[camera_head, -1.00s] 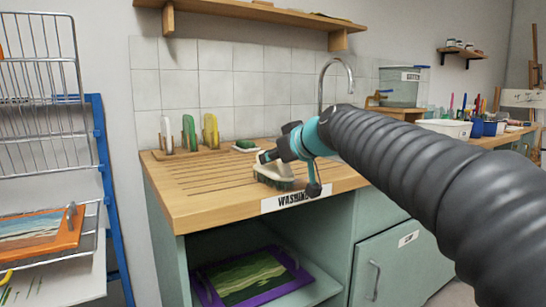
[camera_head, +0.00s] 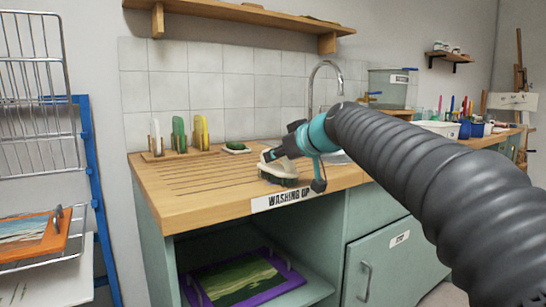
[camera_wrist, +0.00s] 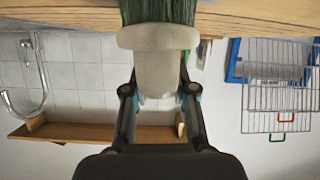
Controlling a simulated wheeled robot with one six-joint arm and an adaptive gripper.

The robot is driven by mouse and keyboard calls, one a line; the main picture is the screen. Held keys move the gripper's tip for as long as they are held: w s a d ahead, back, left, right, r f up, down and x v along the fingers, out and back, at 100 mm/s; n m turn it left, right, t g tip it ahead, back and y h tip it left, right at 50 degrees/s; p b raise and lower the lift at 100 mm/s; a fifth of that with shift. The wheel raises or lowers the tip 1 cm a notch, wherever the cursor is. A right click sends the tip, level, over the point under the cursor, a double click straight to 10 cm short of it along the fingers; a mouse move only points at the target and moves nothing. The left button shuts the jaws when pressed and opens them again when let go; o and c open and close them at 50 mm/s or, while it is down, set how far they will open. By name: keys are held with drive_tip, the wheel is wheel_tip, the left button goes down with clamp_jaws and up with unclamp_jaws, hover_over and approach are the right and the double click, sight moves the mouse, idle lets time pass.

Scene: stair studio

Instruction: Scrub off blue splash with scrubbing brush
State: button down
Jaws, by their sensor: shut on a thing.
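My gripper (camera_head: 272,155) is shut on the scrubbing brush (camera_head: 284,173), which has a pale cream body and dark green bristles. In the head view it is over the front right part of the wooden worktop (camera_head: 200,192), above the front sign, bristles down. In the wrist view, which is upside down, the brush (camera_wrist: 158,40) sits between my gripper's fingers (camera_wrist: 160,92), with its bristles at the worktop. I cannot tell whether they touch it. I see no blue splash in these frames; my arm and gripper hide part of the worktop and sink.
A wooden holder with white, green and yellow upright items (camera_head: 179,134) stands at the back left. A green sponge on a dish (camera_head: 236,147) lies beside it. A tap (camera_head: 313,85) rises behind my arm. A wire rack (camera_head: 35,90) stands left.

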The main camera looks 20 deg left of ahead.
drive_tip(key=shift+w+d, duration=1.1)
drive_tip(key=shift+w, duration=0.2)
drive_tip(key=shift+w+d, duration=1.1)
drive_tip(key=shift+w, duration=0.2)
drive_tip(key=shift+w+d+f+b, duration=0.1)
drive_tip(key=shift+b, duration=0.3)
drive_tip(key=shift+s+a+b, duration=0.8)
drive_tip(key=shift+s+a, duration=0.9)
drive_tip(key=shift+s, duration=0.25)
drive_tip(key=shift+s+a, duration=0.75)
drive_tip(key=shift+s, duration=0.15)
drive_tip(key=shift+s+a+f+b, duration=0.1)
drive_tip(key=shift+s+a+b, duration=0.4)
drive_tip(key=shift+s+a, duration=0.75)
drive_tip(key=shift+s+d, duration=0.1)
